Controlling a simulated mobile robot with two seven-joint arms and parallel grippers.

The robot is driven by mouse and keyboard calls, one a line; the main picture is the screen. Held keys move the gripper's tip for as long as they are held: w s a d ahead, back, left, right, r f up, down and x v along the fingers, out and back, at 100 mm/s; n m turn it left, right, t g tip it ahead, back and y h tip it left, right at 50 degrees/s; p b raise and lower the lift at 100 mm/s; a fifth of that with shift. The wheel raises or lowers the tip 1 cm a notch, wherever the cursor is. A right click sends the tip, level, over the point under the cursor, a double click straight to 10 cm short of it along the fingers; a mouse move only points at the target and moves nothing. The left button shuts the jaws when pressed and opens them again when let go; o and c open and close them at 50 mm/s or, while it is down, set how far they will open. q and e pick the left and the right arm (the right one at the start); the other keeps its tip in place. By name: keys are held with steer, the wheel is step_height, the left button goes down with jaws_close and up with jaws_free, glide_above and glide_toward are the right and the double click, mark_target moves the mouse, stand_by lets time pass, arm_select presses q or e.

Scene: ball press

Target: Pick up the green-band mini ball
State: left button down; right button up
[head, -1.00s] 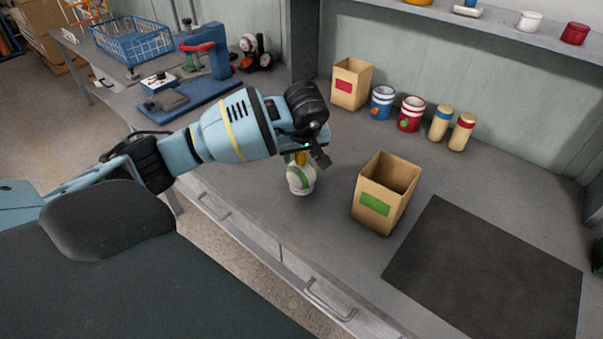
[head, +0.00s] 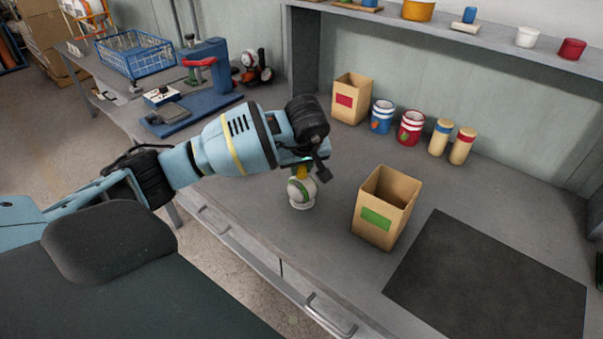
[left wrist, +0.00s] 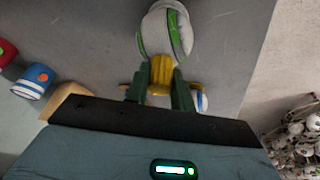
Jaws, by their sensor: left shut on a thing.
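The green-band mini ball (head: 302,190) is white with a green band. It is low over the grey bench, left of the open box with a green label; I cannot tell whether it touches the bench. My left gripper (head: 309,172) is above it, shut on the yellow piece (left wrist: 161,75) at its top. In the left wrist view the ball (left wrist: 165,32) shows just beyond the dark green fingers. Part of the yellow piece is hidden by the fingers. My right gripper is not in view.
The green-label box (head: 372,238) stands right of the ball, beside a dark mat (head: 485,285). A blue press (head: 205,75) and a wire basket (head: 132,57) stand at left.

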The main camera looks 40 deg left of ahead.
arm_select(q)
steer(key=shift+r, duration=0.7)
steer(key=shift+s+r, duration=0.25)
steer(key=shift+r, duration=0.7)
steer(key=s+a+r+b, duration=0.1)
steer(key=s, duration=1.4)
steer(key=shift+s+r, duration=0.25)
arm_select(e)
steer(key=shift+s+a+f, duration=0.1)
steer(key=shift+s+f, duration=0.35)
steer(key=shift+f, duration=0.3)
arm_select(q)
steer(key=shift+a, duration=0.1)
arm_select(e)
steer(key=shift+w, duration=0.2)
